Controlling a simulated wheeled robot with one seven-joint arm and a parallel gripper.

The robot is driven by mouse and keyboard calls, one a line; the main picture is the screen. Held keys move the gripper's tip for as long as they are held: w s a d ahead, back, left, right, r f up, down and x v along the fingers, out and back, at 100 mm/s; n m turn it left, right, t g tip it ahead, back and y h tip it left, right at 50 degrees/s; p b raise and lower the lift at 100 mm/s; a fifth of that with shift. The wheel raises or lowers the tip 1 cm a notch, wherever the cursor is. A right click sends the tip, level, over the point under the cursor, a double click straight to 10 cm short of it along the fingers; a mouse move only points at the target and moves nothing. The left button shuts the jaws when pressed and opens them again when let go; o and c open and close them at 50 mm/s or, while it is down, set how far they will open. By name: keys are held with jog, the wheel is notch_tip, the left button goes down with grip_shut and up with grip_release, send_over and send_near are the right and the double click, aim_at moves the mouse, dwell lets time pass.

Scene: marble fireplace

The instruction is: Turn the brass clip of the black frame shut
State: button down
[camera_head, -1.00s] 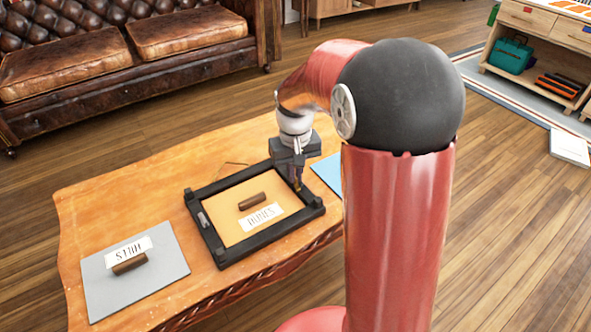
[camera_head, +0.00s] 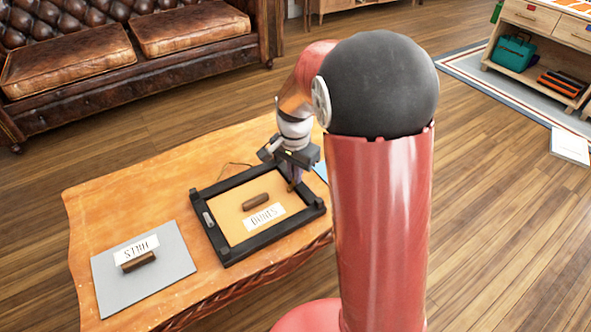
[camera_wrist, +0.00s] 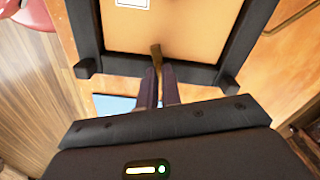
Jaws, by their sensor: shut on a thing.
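The black frame (camera_head: 270,238) lies flat on the wooden table, around a tan panel (camera_head: 232,212). The brass clip (camera_wrist: 156,51) shows in the wrist view at the frame's near bar (camera_wrist: 198,72). Its free end points inward over the tan panel. My gripper (camera_wrist: 159,78) is shut on the clip, with a dark finger on each side of it. In the head view my gripper (camera_head: 293,182) is at the frame's right side and largely covers the clip.
A brown block (camera_head: 255,201) and a white label (camera_head: 265,217) lie on the panel. A grey mat (camera_head: 172,283) with another block (camera_head: 138,262) and label is at the left of the table (camera_head: 110,205). A blue sheet (camera_wrist: 115,104) lies beside the frame.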

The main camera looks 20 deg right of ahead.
jog(key=shift+w+m+p, duration=0.1)
jog(key=shift+m+p, duration=0.6)
jog(key=shift+m, duration=1.3)
jog(key=c, duration=1.6)
grip_release()
jog(key=shift+r, duration=0.15)
notch_tip(320, 180, up, 8)
jog(key=shift+f+p, duration=0.2)
jog(key=shift+p, duration=0.15)
